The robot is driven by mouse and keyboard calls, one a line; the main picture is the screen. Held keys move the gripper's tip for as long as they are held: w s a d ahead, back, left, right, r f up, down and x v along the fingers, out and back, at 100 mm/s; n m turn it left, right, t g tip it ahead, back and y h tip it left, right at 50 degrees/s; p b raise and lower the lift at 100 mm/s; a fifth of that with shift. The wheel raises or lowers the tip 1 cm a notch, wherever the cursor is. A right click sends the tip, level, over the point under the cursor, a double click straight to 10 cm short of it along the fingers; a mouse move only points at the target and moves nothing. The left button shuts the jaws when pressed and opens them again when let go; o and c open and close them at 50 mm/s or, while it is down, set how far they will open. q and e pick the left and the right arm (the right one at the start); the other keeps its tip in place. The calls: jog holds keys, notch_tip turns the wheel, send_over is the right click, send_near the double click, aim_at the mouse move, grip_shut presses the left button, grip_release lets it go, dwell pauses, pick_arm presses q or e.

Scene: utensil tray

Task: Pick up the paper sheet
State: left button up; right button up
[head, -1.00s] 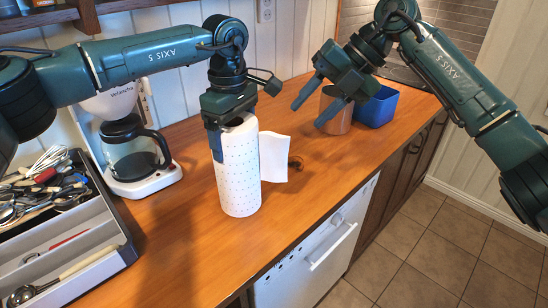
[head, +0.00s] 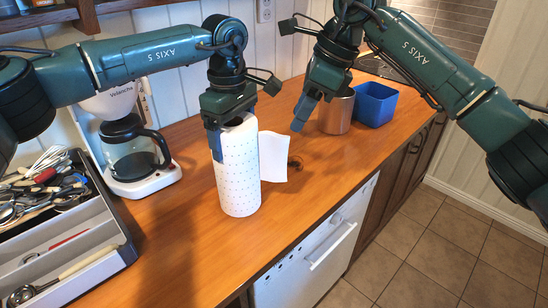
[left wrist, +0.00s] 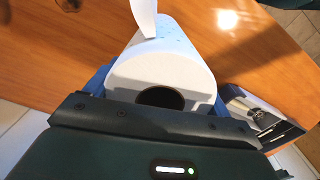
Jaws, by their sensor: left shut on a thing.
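The white paper roll (head: 238,175) with small dots stands upright on the counter. The paper sheet (head: 272,158) is its loose white end, hanging out on the right side. In the left wrist view the roll (left wrist: 165,70) fills the middle, and the sheet (left wrist: 144,16) sticks out at the top. My left gripper (head: 232,125) comes from above and is shut on the roll's top, one blue finger showing on its left side. My right gripper (head: 302,112) is above the counter, right of the sheet and apart from it. Only one finger shows clearly, so its opening is unclear.
A metal canister (head: 336,115) and a blue bin (head: 376,106) stand behind and right of my right gripper. A coffee maker (head: 146,180) and a utensil tray (head: 122,252) are at the left. The front counter is clear.

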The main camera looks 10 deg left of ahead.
aim_at(288, 135)
jog(key=x, duration=0.9)
jog(key=shift+r, duration=0.1)
jog(key=shift+s, duration=0.1)
jog(key=shift+c, duration=0.3)
grip_shut()
